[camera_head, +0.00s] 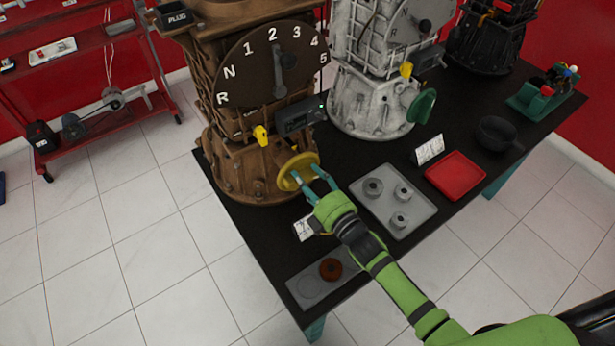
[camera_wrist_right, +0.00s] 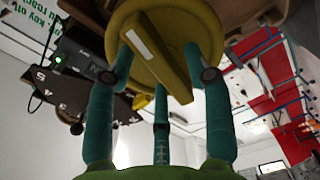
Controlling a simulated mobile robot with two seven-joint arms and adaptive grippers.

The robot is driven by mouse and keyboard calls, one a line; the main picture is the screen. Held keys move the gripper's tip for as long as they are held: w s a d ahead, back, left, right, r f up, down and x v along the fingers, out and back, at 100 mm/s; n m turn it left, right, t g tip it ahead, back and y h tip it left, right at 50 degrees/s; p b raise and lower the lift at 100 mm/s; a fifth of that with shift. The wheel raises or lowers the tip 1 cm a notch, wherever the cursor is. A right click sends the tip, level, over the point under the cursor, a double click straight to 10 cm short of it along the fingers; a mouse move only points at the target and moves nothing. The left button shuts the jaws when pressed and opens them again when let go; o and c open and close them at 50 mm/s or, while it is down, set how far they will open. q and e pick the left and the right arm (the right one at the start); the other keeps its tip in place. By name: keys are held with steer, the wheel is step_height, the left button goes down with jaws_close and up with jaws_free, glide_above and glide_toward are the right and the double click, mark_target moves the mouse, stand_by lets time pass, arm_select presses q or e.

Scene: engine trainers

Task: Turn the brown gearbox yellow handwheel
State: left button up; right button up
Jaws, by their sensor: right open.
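The brown gearbox (camera_head: 247,100) stands on the left part of the black table. Its yellow handwheel (camera_head: 298,171) sits low on its front right side. The dial above, marked R, N and 1 to 5, has a grey pointer (camera_head: 281,75). My right gripper (camera_head: 314,180) is at the handwheel with its teal fingers spread. In the right wrist view the yellow handwheel (camera_wrist_right: 165,40) fills the top, with a raised yellow bar across its face. The open fingers (camera_wrist_right: 163,85) reach up to the rim on either side of that bar. Whether they touch is unclear. My left gripper is out of view.
A white gearbox (camera_head: 372,80) with a green handwheel (camera_head: 422,105) stands to the right. A grey tray (camera_head: 370,212) with metal parts, a red tray (camera_head: 456,176) and a black bowl (camera_head: 498,131) lie on the table. A grey plate (camera_head: 309,287) is near the front edge.

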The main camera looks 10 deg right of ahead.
steer(key=c, duration=0.8)
jaws_close()
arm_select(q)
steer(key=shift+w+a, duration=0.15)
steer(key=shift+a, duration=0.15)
